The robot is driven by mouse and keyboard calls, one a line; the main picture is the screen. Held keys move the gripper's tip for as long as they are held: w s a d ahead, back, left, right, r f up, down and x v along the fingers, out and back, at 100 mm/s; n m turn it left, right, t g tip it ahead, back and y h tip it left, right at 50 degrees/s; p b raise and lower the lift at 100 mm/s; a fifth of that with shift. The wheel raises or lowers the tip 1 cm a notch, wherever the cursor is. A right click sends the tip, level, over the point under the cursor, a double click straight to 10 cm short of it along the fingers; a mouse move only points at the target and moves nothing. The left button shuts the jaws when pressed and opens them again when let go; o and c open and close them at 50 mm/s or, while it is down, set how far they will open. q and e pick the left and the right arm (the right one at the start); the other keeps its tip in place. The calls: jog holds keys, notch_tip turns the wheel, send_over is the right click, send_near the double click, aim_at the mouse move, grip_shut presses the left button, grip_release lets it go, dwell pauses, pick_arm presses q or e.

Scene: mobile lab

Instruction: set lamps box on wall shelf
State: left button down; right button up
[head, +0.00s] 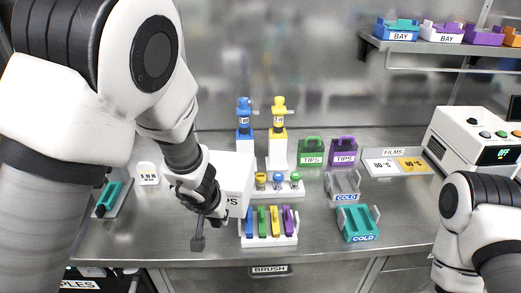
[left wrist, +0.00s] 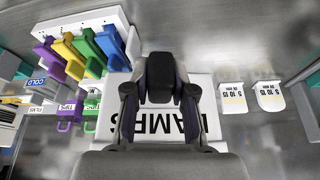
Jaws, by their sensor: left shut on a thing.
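The lamps box (head: 232,172) is a white box with black lettering, partly hidden behind my left gripper in the head view. My left gripper (head: 207,205) is shut on it. In the left wrist view the LAMPS label on the box (left wrist: 202,85) shows upside down behind the fingers of my left gripper (left wrist: 160,98). I cannot tell if the box touches the bench. The wall shelf (head: 400,46) is at the upper right, far from the box. My right arm shows at the lower right, but its gripper is out of view.
The shelf holds several coloured bays, including a blue bay (head: 397,29). A white machine (head: 470,138) stands below the shelf.

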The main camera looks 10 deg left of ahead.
pick_arm(q)
jog(key=s+a+f+n+b, duration=0.1)
jog(key=s+f+b, duration=0.2)
jog(key=s+b, duration=0.4)
pick_arm(e)
notch_tip(320, 180, down, 12)
jog(key=b, duration=0.3)
pick_arm(q)
jog(key=n+y+p, duration=0.1)
jog(key=p, duration=0.9)
send_over(192, 229)
jog(key=s, duration=0.2)
jog(key=shift+w+d+f, duration=0.15)
jog(key=shift+f, duration=0.35)
jog(key=shift+w+d+f, duration=0.1)
jog(key=shift+f, duration=0.4)
jog(key=f+b, duration=0.2)
jog(key=f, duration=0.1)
jog(key=f+b, duration=0.1)
jog(key=shift+w+a+f+b, duration=0.15)
jog(key=shift+w+f+b, duration=0.05)
jog(key=shift+w+b, duration=0.1)
jog(key=shift+r, duration=0.2)
jog(key=shift+f, duration=0.1)
jog(key=c, duration=1)
grip_release()
pick_arm(e)
notch_tip(192, 229, up, 6)
jog(key=shift+r, duration=0.25)
